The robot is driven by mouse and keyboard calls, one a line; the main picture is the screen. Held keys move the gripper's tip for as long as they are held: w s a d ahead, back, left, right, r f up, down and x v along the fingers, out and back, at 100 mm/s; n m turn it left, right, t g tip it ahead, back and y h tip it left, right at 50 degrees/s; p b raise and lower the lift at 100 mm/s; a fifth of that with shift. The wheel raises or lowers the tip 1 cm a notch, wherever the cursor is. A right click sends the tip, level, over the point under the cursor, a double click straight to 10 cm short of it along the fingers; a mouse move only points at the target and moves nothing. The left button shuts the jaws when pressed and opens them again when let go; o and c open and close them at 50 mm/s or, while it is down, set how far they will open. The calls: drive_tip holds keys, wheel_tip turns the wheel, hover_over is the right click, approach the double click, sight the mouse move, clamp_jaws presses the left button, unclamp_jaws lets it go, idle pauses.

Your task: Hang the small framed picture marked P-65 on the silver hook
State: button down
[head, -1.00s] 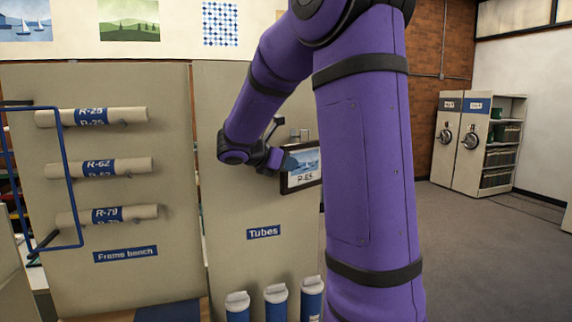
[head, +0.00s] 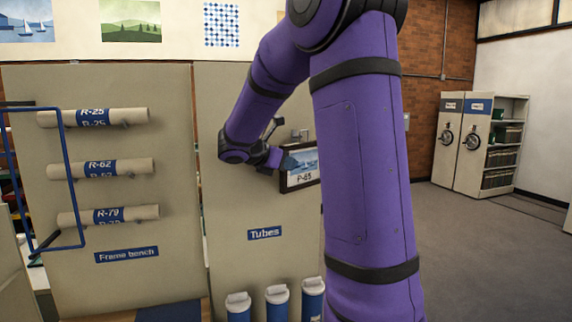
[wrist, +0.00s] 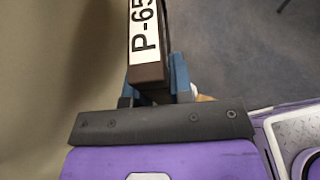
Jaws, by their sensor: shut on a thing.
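The small framed picture P-65 (head: 301,166) has a dark frame, a sea scene and a white label. It is upright in front of the beige panel, just left of my purple arm in the head view. In the wrist view the picture's dark edge and P-65 label (wrist: 144,30) stand between the blue fingers. My gripper (wrist: 152,82) is shut on the frame; it also shows in the head view (head: 284,162). A small silvery piece (head: 300,135), apparently the hook, sits on the panel just above the frame. Whether the frame touches it cannot be told.
The beige panel (head: 265,205) carries a Tubes sign, with several white-capped blue tubes (head: 277,295) below. Left, another panel holds rolled tubes (head: 100,168) on pegs and a blue wire frame (head: 70,190). Open floor (head: 470,250) lies to the right.

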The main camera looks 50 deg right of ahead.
drive_tip(key=shift+w+d, duration=0.4)
drive_tip(key=shift+w, duration=0.25)
drive_tip(key=shift+w+d, duration=0.4)
drive_tip(key=shift+w, duration=0.2)
idle(1.0)
drive_tip(key=shift+f, duration=0.7)
idle(1.1)
drive_tip(key=c, duration=0.9)
unclamp_jaws()
drive_tip(key=shift+a, duration=0.1)
drive_tip(key=v, duration=1)
drive_tip(key=shift+a+r, duration=0.2)
drive_tip(key=shift+a, duration=0.05)
